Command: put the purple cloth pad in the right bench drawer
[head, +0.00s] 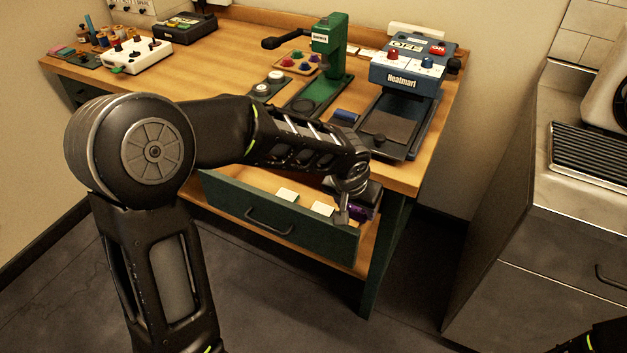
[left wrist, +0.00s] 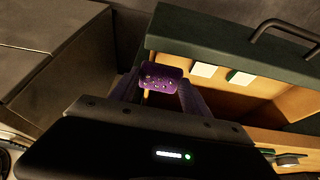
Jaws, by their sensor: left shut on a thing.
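The purple cloth pad (head: 358,212) is held between the fingers of my left gripper (head: 350,208). In the left wrist view the pad (left wrist: 162,78) shows light dots on its face, between the two fingertips (left wrist: 162,84). The right bench drawer (head: 270,222) is pulled open, with a dark green front and a wooden inside. The pad is at the drawer's right end in the head view. My right gripper is not in view.
Two pale cards (head: 287,195) (head: 322,208) are in the drawer. The heat press (head: 410,70) stands on the bench above, with a green press (head: 328,60) to its left. A grey cabinet (head: 520,260) stands at right, across a floor gap.

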